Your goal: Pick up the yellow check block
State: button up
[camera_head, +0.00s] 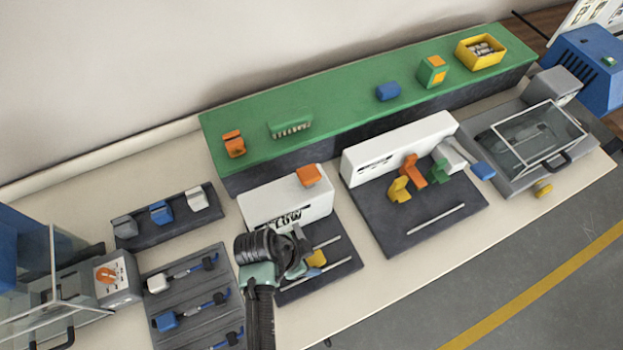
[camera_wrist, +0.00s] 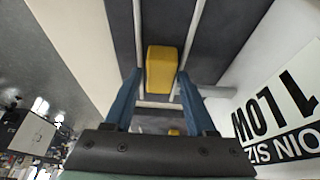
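The yellow check block (camera_head: 316,258) is on the dark base (camera_head: 347,262) of the white station with black lettering. In the wrist view the yellow block (camera_wrist: 161,69) lies between two pale rods. My gripper (camera_head: 305,255) is low over this base, beside the block in the head view. In the wrist view my gripper's (camera_wrist: 160,76) blue fingers are open, with their tips on either side of the block's near end and a narrow gap on each side. My wrist and gripper hide part of the station and the block's left side in the head view.
The white station's upright panel (camera_head: 285,203) stands close behind, with an orange block (camera_head: 308,176) on top. Another station (camera_head: 425,220) on the right holds yellow, orange and green parts. A dark tool tray (camera_head: 190,307) lies on the left. The table's front edge is close.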

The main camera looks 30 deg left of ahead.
grip_shut()
